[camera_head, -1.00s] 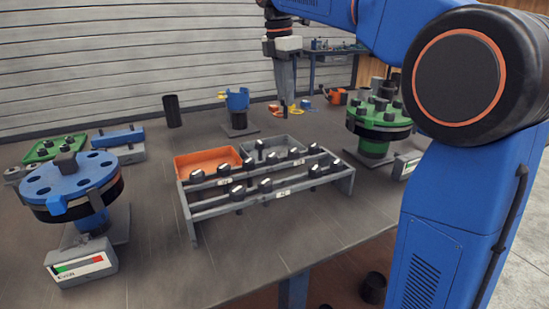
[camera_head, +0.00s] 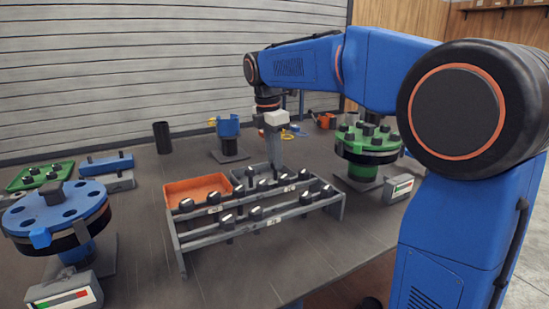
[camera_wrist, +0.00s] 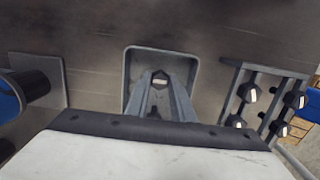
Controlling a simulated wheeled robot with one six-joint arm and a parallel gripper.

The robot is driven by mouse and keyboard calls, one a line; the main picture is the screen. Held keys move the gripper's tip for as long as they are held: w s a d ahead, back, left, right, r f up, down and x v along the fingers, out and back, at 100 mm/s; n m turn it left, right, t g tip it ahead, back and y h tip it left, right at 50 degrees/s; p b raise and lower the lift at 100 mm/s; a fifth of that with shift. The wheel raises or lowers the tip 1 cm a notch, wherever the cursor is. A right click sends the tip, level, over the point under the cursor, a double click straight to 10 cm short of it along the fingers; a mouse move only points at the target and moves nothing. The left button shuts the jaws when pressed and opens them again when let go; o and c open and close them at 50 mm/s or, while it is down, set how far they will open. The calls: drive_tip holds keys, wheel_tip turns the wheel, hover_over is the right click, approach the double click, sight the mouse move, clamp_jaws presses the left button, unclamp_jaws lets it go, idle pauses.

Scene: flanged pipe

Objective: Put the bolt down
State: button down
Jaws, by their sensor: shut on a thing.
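My gripper (camera_head: 274,166) points down at the grey tray (camera_head: 237,174) behind the bolt rack. The bolt appears within the outline of the grey tray (camera_wrist: 129,72). I cannot tell whether the bolt touches the tray floor. In the head view the fingers and rack largely hide the bolt.
The rack (camera_head: 180,242) holds several bolts on two rails, close in front of the tray. An orange tray (camera_head: 196,190) stands to the left. A blue flange (camera_head: 55,208) is at far left, a green flange (camera_head: 366,148) at right. Bare table lies in front.

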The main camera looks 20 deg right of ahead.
drive_tip(key=shift+f, duration=0.15)
drive_tip(key=c, duration=1.5)
unclamp_jaws()
drive_tip(key=shift+c, duration=0.2)
wheel_tip(320, 180, up, 12)
drive_tip(key=a, duration=0.1)
drive_tip(key=shift+s+a, duration=0.15)
drive_tip(key=shift+a, duration=0.05)
